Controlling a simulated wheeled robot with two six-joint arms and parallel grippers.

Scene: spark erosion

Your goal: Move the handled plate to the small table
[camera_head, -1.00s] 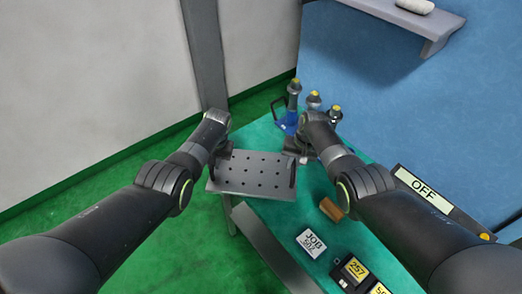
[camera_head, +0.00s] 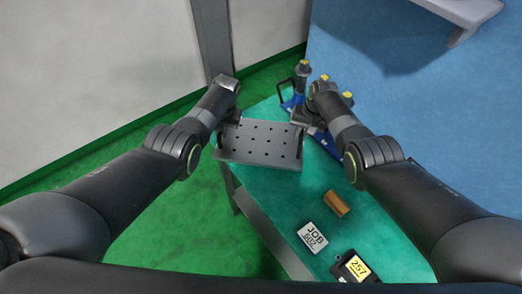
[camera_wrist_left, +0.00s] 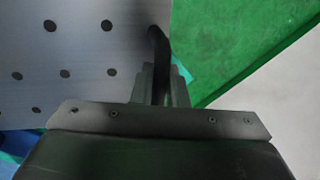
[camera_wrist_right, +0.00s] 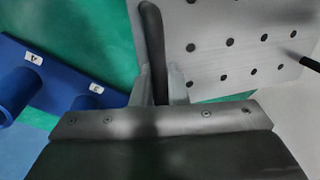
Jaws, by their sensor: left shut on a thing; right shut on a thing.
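The handled plate (camera_head: 260,145) is a grey metal plate with rows of dark holes and a black handle at each end. It is held between my two grippers, above the corner of the green-topped table in the head view. My left gripper (camera_head: 228,119) is shut on the left handle (camera_wrist_left: 158,55), and the left wrist view shows the jaws around it. My right gripper (camera_head: 301,123) is shut on the right handle (camera_wrist_right: 152,40). The plate also shows in the right wrist view (camera_wrist_right: 215,25). I cannot tell which surface is the small table.
The green-topped table (camera_head: 285,205) carries a brown block (camera_head: 336,204), a JOB card (camera_head: 312,237) and a black-and-yellow 257 device (camera_head: 355,268). A blue rack (camera_head: 328,143) with yellow-capped tools (camera_head: 303,75) stands behind my right gripper. Green floor (camera_head: 130,225) is open to the left.

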